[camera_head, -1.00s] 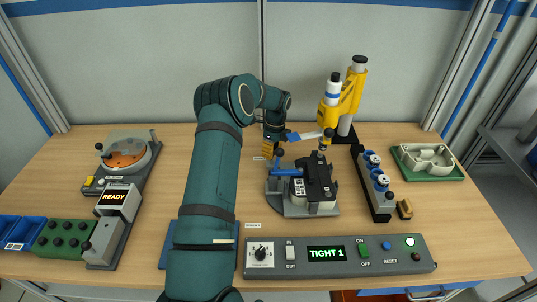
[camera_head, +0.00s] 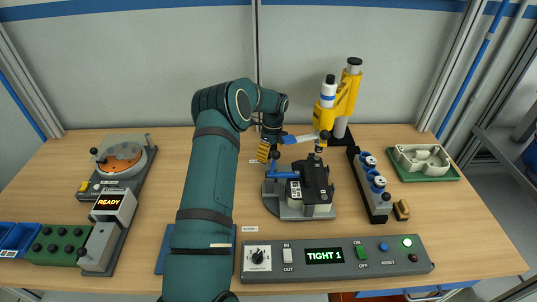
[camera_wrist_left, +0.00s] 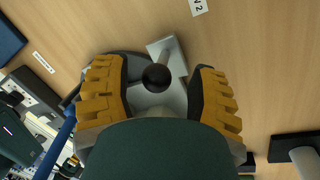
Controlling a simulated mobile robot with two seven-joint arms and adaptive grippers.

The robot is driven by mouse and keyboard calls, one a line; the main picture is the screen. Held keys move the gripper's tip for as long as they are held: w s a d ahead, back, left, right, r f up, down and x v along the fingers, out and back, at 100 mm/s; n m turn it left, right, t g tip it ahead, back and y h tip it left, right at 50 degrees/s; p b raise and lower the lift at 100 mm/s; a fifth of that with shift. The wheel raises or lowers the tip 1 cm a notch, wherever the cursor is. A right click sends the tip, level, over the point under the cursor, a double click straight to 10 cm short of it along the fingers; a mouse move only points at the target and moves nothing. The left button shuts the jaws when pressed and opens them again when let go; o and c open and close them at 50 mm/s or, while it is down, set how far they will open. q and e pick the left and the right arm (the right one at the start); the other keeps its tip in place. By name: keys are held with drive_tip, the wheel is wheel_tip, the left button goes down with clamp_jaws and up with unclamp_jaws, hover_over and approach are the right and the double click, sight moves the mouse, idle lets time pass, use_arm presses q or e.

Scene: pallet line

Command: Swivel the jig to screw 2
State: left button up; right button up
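The jig (camera_head: 288,211) is a grey turntable with a black-topped grey part (camera_head: 316,182) clamped on it by a blue clamp (camera_head: 283,175), below a yellow screwdriver (camera_head: 328,115). A dark ball knob (camera_head: 275,155) stands on the jig's back-left edge; in the left wrist view the knob (camera_wrist_left: 156,77) sits on a grey tab. My left gripper (camera_head: 267,150) is at the knob from behind. In the left wrist view its yellow fingers (camera_wrist_left: 160,95) are apart on either side of the knob, with gaps showing. My right gripper is not in view.
A control panel (camera_head: 400,268) reading TIGHT 1 is at the front. A rack with blue-and-white items (camera_head: 378,205) and a green tray (camera_head: 437,175) are right of the jig. A READY unit (camera_head: 110,205) is at left. A position label (camera_wrist_left: 198,7) lies past the knob.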

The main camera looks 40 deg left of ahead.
use_arm(q)
wheel_tip(320, 180, up, 12)
drive_tip(key=w, duration=0.2)
drive_tip(key=shift+a, duration=0.15)
drive_tip(key=shift+f, duration=0.2)
idle(0.7)
